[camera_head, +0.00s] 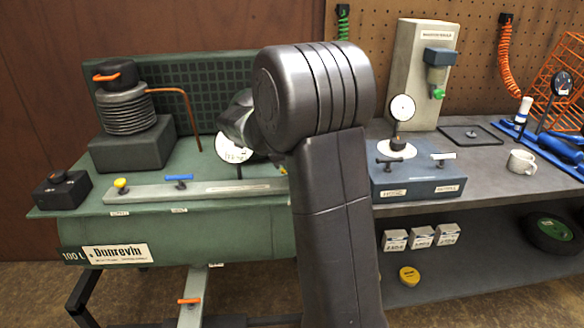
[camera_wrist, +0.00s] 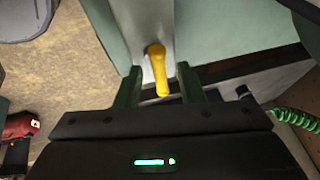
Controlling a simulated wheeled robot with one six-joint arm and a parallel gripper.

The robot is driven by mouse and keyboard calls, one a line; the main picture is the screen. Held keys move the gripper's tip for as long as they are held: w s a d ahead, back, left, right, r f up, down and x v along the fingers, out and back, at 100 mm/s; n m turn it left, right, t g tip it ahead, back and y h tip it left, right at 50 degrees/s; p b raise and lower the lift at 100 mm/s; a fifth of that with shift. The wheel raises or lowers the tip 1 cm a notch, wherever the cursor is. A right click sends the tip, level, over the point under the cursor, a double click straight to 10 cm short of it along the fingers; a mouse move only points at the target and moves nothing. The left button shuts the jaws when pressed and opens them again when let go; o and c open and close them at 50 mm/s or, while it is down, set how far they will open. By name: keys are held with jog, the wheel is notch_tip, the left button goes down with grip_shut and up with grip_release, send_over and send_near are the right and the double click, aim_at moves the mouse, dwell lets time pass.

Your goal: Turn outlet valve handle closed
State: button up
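In the wrist view a yellow-orange lever handle (camera_wrist: 158,70) stands on a pale grey strip (camera_wrist: 145,20). My gripper (camera_wrist: 159,82) is open around it, one dark green finger on each side, with a gap between each finger and the handle. In the head view my arm hides the gripper and the right end of the grey manifold bar (camera_head: 220,190) on the green tank. That bar shows a yellow knob (camera_head: 121,185) and a blue handle (camera_head: 179,178). An orange handle (camera_head: 189,301) sits on a lower strip. The labels are too small to read, so I cannot tell which is the outlet valve.
A round gauge (camera_head: 232,147) stands behind the bar, partly hidden by my arm. A compressor head (camera_head: 130,110) with a copper-coloured pipe (camera_head: 188,105) is at the left. The grey workbench (camera_head: 480,185) holds a blue gauge block (camera_head: 418,184). A green coiled hose (camera_wrist: 298,120) lies right of the gripper.

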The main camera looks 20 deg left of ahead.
jog(key=p+v, duration=0.2)
jog(key=v, duration=1.1)
jog(key=shift+r, duration=0.2)
jog(key=shift+f, duration=0.1)
jog(key=b+x, duration=0.2)
jog(key=x, duration=1.1)
jog(key=shift+f, duration=0.3)
jog(key=shift+r, duration=0.15)
